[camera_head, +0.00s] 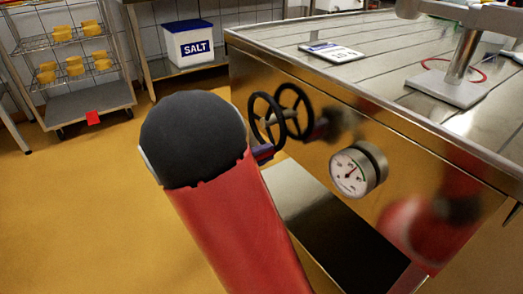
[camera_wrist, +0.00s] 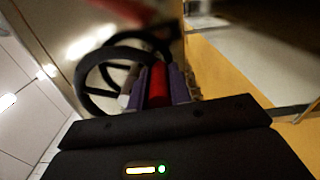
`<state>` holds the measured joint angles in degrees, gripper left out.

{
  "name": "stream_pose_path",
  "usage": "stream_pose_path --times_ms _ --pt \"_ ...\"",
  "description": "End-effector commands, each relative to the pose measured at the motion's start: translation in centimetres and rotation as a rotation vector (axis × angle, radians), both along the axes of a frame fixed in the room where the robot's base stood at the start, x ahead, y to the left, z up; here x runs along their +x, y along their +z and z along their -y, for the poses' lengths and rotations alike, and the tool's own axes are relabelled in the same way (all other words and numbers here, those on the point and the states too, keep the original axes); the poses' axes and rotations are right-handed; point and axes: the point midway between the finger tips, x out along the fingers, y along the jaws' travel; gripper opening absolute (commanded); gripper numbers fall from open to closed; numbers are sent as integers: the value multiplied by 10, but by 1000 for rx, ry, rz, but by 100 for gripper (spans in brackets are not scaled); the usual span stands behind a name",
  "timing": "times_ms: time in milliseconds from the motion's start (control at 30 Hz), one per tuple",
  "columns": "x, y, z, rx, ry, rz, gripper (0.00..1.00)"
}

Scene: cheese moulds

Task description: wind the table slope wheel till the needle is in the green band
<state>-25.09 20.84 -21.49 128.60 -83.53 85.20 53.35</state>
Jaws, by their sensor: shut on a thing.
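The slope wheel (camera_head: 267,119) is a black spoked handwheel on the steel side of the table (camera_head: 420,118); a second ring beside it looks like its reflection. In the wrist view the wheel (camera_wrist: 88,90) stands left of my fingers. My gripper (camera_wrist: 157,84) is shut on the wheel's red handle (camera_wrist: 158,82), which lies between the purple fingers. In the head view my gripper (camera_head: 264,152) shows only as a purple bit at the wheel's lower rim, mostly hidden by my arm. The round white gauge (camera_head: 350,172) has a green band on its right; the needle's exact reading is too small to tell.
A labelled card (camera_head: 332,52) and a grey metal stand (camera_head: 446,87) are on the tabletop. A salt bin (camera_head: 188,44) stands on a shelf behind. A rack with yellow cheeses (camera_head: 74,67) is at the far left. The yellow floor left of the table is clear.

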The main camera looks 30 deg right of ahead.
Motion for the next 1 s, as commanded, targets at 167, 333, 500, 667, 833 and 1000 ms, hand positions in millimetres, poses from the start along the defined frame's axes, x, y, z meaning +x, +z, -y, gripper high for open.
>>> stream_pose_path --times_ms 167,333,500,667,833,1000 --pt "-2 1 0 -1 -2 -19 0" --pt "-2 1 0 -1 -2 -21 0" --pt "-2 1 0 -2 -2 -20 0" --pt "-1 1 0 -1 -1 -20 38" --pt "-1 1 0 -1 -1 -20 41" --pt "-1 1 -3 -1 1 -19 41"
